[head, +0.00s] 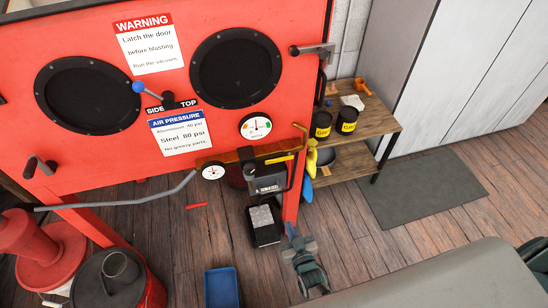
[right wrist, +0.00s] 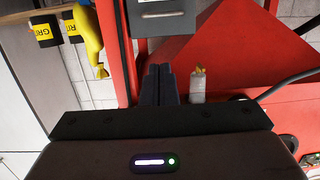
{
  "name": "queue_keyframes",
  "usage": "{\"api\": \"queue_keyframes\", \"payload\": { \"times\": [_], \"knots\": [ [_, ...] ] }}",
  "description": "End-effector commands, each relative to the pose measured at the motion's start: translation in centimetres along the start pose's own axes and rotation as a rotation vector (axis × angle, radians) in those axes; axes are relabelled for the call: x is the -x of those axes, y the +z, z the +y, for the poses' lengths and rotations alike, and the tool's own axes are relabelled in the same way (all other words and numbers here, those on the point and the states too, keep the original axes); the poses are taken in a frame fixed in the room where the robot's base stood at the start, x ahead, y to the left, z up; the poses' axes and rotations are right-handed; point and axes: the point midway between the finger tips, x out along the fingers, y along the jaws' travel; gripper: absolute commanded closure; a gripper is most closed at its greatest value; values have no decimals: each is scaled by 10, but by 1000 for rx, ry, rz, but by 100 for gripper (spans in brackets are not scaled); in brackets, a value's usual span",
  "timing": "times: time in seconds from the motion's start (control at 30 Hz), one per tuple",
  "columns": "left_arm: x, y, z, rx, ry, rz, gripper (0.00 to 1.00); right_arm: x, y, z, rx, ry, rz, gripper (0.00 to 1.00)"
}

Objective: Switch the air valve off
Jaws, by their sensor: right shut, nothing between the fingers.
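The air valve appears to be the yellow lever (head: 283,158) on the brass pipe below the red cabinet's front, in the head view. The lever lies nearly along the pipe, tilted a little up to the right. A round gauge (head: 212,171) sits at the pipe's left end. My right gripper (head: 291,231) is below and in front of the valve, apart from it. Its fingers (right wrist: 160,84) are shut and empty in the right wrist view, where I cannot make out the lever. My left gripper is not in view.
A labelled grey box (head: 268,187) hangs below the pipe. A wooden shelf (head: 378,121) holds black cans. A blue bin (head: 221,288) stands on the floor.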

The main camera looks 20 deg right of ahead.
Motion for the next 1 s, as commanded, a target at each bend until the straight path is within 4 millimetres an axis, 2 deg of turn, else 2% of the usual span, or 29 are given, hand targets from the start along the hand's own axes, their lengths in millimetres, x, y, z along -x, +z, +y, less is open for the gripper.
{"api": "queue_keyframes", "payload": {
  "times": [0.03, 0.1, 0.2, 0.3, 0.43, 0.77, 0.87, 1.0],
  "knots": [
    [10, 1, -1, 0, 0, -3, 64, -7, -47, -5, -4, 6, 98, 100],
    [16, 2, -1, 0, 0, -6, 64, -12, -94, -9, -7, 15, 217, 100],
    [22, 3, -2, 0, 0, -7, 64, -14, -147, -12, -7, 26, 350, 100],
    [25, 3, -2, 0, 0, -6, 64, -13, -180, -14, -7, 34, 438, 100],
    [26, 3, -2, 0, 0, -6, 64, -11, -199, -15, -6, 40, 489, 100],
    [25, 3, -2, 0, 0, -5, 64, -12, -200, -15, -6, 40, 493, 100],
    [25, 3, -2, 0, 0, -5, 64, -15, -202, -14, -6, 40, 494, 100],
    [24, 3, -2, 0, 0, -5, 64, -32, -211, -14, -6, 40, 496, 100]
  ]
}}
